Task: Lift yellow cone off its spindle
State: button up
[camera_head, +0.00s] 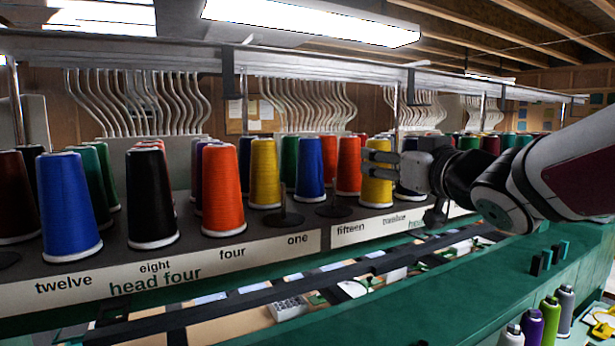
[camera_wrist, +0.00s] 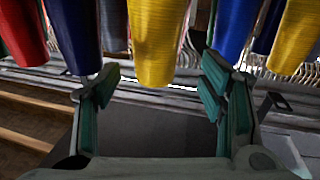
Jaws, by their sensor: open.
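A yellow cone (camera_head: 376,190) stands upright on the rack shelf above the "fifteen" and "twelve" labels. My gripper (camera_head: 380,164) reaches in from the right, and its fingers overlap the upper part of this cone in the head view. In the wrist view, which looks upside down, the yellow cone (camera_wrist: 155,40) shows centred in the gap between the fingers of my gripper (camera_wrist: 160,84). The fingers are open and clear space shows on both sides of the cone. Its spindle is hidden. Another yellow cone (camera_head: 264,172) stands further left.
Blue (camera_head: 308,165) and orange (camera_head: 348,165) cones stand close left of the yellow cone. A dark blue cone (camera_head: 409,182) is close right, partly behind my gripper. Two empty spindle bases (camera_head: 285,218) sit at the shelf front. A metal rail (camera_head: 330,65) runs overhead.

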jog(key=shift+w+a+f, duration=0.1)
jog(key=shift+w+a, duration=0.1)
jog(key=shift+w, duration=1.35)
jog(key=shift+w+a+f, duration=0.1)
jog(key=shift+w+a, duration=0.05)
jog(key=shift+w, duration=1.4)
jog(key=c, duration=1.3)
